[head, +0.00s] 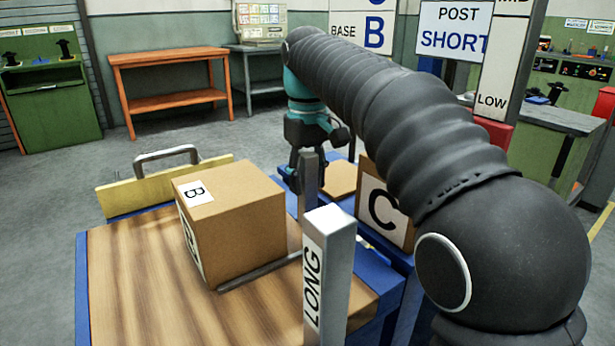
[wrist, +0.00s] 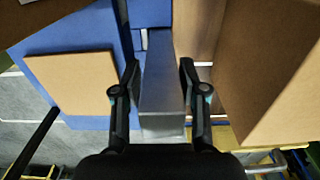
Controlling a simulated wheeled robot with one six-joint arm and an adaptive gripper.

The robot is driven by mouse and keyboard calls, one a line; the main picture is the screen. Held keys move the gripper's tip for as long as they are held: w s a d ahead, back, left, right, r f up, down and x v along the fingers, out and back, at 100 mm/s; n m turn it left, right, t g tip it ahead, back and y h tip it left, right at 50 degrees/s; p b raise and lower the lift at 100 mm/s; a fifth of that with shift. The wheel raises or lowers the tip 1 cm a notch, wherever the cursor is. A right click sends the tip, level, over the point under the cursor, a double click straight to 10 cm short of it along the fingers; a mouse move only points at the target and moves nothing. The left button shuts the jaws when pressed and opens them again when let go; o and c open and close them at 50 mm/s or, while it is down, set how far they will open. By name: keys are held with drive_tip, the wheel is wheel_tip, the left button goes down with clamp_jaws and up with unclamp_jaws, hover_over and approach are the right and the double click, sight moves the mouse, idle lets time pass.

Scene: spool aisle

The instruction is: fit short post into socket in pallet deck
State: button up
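A plain grey post (head: 308,182) stands upright by the blue rack beyond the wooden deck. Its label is not readable from here; it also shows in the wrist view (wrist: 161,85). My gripper (head: 312,172) is at this post, pointing down. In the wrist view its fingers (wrist: 159,75) are on either side of the post, with a thin gap showing at each side. A taller grey post marked LONG (head: 328,270) stands in front. The wooden pallet deck (head: 130,280) has blue edges. I cannot make out a socket in it.
Carton B (head: 240,235) sits on the deck, with a dark bar (head: 260,270) at its foot. Carton C (head: 378,210) stands right of my gripper. A flat tan piece (wrist: 75,80) lies left of the post. Signs read POST SHORT (head: 455,30) and BASE B (head: 360,25).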

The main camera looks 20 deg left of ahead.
sight(307, 153)
drive_tip(key=shift+r, duration=0.1)
drive_tip(key=shift+r+p, duration=1.05)
drive_tip(key=shift+r, duration=2.75)
